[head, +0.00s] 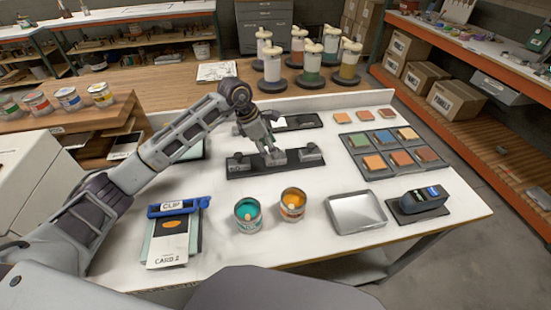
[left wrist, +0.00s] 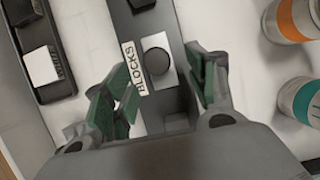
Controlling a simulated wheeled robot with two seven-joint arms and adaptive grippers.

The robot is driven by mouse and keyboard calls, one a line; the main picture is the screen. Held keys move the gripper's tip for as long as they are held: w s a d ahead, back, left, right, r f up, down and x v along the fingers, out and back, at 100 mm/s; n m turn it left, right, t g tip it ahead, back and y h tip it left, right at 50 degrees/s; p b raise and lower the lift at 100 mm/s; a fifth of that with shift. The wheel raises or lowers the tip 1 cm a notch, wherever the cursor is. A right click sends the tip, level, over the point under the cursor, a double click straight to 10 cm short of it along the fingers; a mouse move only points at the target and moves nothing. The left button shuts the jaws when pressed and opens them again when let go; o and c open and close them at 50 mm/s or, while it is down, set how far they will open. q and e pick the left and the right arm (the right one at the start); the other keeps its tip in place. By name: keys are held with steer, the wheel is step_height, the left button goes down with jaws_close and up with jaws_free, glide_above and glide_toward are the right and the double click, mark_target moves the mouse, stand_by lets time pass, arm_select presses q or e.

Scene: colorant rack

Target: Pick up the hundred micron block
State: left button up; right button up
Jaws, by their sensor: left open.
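A dark tray (head: 235,174) on the white table holds small grey blocks. One block (head: 238,162) sits at its left end and another (head: 311,153) at its right end. My left gripper (head: 273,156) is over the middle of the tray. In the left wrist view my left gripper (left wrist: 160,92) is open, with green-padded fingers on both sides of the tray. No micron marking is readable, so I cannot tell which is the hundred micron block.
A teal can (head: 248,214) and an orange can (head: 293,204) stand in front of the tray. A metal pan (head: 356,211) and a dark device (head: 422,200) are at right. A clip with a card (head: 175,235) lies at left. Another dark tray (head: 297,121) lies behind.

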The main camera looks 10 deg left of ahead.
arm_select(q)
steer(key=x, duration=0.3)
steer(key=shift+r+p, duration=0.1)
steer(key=shift+p, duration=0.25)
steer(key=shift+w+d+f, duration=0.1)
steer(key=shift+d+f, duration=0.15)
steer(key=shift+f, duration=0.45)
arm_select(e)
steer(key=shift+w+a+r, duration=0.5)
steer(key=shift+a+r, duration=0.05)
steer(key=shift+a, duration=0.15)
arm_select(q)
steer(key=c, duration=0.7)
jaws_close()
arm_select(e)
steer(key=shift+s+d, duration=0.1)
steer(key=shift+s, duration=0.1)
